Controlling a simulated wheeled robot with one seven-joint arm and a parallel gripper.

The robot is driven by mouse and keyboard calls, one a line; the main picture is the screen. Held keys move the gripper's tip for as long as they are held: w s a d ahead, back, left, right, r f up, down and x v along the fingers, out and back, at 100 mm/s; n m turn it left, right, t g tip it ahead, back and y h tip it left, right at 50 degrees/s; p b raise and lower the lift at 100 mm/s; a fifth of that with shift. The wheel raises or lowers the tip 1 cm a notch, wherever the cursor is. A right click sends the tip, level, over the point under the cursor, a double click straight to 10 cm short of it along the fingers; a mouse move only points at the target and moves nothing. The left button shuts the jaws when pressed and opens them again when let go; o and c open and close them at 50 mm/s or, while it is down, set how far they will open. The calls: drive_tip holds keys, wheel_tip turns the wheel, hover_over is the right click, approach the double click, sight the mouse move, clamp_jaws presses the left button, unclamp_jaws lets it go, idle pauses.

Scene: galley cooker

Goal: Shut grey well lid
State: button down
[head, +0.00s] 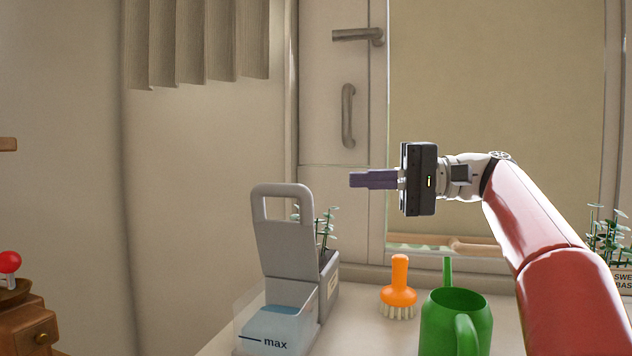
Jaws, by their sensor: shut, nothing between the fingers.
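The grey well lid (284,232) stands raised and nearly upright, leaning slightly back, with a rectangular opening near its top. It sits on a planter whose clear water well (278,325) holds blue water and bears a "max" mark. The well is open at the top. My gripper (352,180) is shut and empty, with its purple-grey fingers pointing left. It is in the air to the right of the lid's top and a little higher, apart from it in the picture.
A small plant (326,235) grows in the planter behind the lid. An orange brush (399,290) and a green watering can (455,322) stand on the counter to the right. A wooden box with a red-knobbed lever (10,263) is at the far left. A potted plant (610,245) is at the right edge.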

sight(299, 187)
drive_tip(key=a, duration=0.9)
drive_tip(key=shift+w+a+f, duration=0.1)
drive_tip(key=shift+w+a, duration=0.15)
drive_tip(key=shift+a, duration=0.1)
drive_tip(key=s+b, duration=0.2)
drive_tip(key=a+b, duration=0.1)
drive_tip(key=shift+s+f, duration=0.35)
drive_tip(key=shift+s, duration=0.05)
drive_tip(key=shift+s+a+r, duration=0.15)
drive_tip(key=shift+s+a, duration=0.05)
drive_tip(key=shift+s, duration=0.2)
drive_tip(key=shift+b, duration=0.3)
